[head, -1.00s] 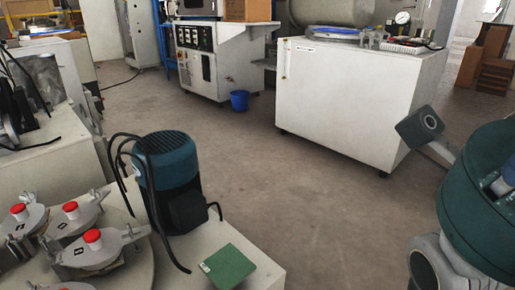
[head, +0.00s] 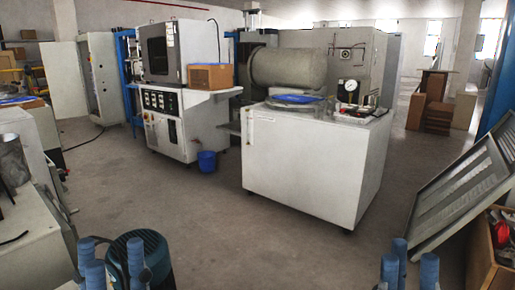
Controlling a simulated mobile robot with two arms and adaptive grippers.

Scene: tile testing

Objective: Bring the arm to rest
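My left gripper (head: 112,262) shows at the bottom left of the head view. Its blue fingertips point up and stand apart, with nothing between them. My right gripper (head: 411,264) shows at the bottom right. Its blue fingertips also point up, apart and empty. The lower parts of both grippers and the arms are cut off by the bottom edge. The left gripper overlaps a dark teal motor (head: 157,262) in the picture; I cannot tell how far apart they are.
A white cabinet (head: 300,170) with a gauge stands mid-floor. A white machine (head: 175,122) and a blue bucket (head: 207,161) are behind it. A tilted grey panel (head: 462,190) and a wooden box (head: 485,250) are at the right. The floor (head: 230,235) ahead is clear.

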